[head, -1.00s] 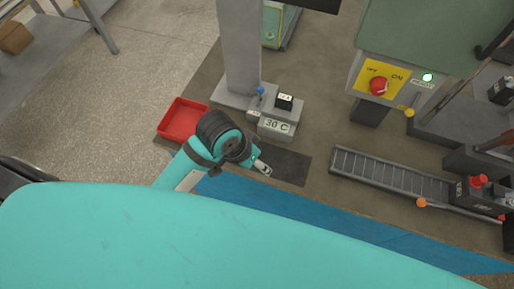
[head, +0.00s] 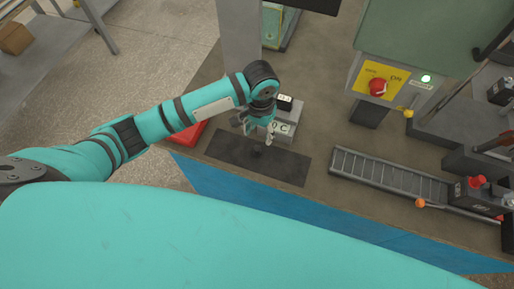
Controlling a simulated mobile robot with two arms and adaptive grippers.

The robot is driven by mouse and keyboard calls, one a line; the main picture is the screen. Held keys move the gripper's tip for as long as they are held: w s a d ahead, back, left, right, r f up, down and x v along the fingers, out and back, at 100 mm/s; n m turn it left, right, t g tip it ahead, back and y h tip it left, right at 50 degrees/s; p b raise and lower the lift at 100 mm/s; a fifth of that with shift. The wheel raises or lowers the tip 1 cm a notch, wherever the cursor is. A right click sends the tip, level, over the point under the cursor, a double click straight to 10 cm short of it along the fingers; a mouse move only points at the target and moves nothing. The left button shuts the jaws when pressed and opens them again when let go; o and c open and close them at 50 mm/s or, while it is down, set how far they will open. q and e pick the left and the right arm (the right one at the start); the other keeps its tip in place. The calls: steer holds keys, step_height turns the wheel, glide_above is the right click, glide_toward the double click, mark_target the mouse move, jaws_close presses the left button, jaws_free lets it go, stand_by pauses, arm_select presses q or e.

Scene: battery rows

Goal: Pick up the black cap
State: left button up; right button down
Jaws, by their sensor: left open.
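My left gripper (head: 259,136) is open, with its fingers pointing down in front of the grey device, above the dark mat (head: 225,148). I see nothing between its fingers. A small dark round shape (head: 258,152) shows on the mat just below the gripper. It may be the black cap or a shadow; I cannot tell which. A small black block (head: 285,102) with white marks sits on top of the grey device (head: 291,116), beside my wrist. My right gripper is not in view.
A red tray (head: 188,136) lies left of the mat, partly hidden by my left arm. A grey roller conveyor (head: 387,174) runs to the right, and a machine with a yellow panel (head: 370,73) stands behind it. A grey column (head: 239,40) rises behind the gripper.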

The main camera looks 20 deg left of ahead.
arm_select(q)
glide_above(257, 148)
steer(key=f, duration=0.5)
steer(key=shift+d, duration=0.4)
steer(key=shift+a+f+p, duration=0.2)
steer(key=shift+f+p, duration=0.1)
steer(key=shift+f, duration=1.1)
steer(key=shift+a+f+p, duration=0.2)
steer(key=shift+f+p, duration=0.05)
steer(key=shift+f, duration=1.1)
steer(key=shift+c, duration=0.3)
steer(key=c, duration=0.8)
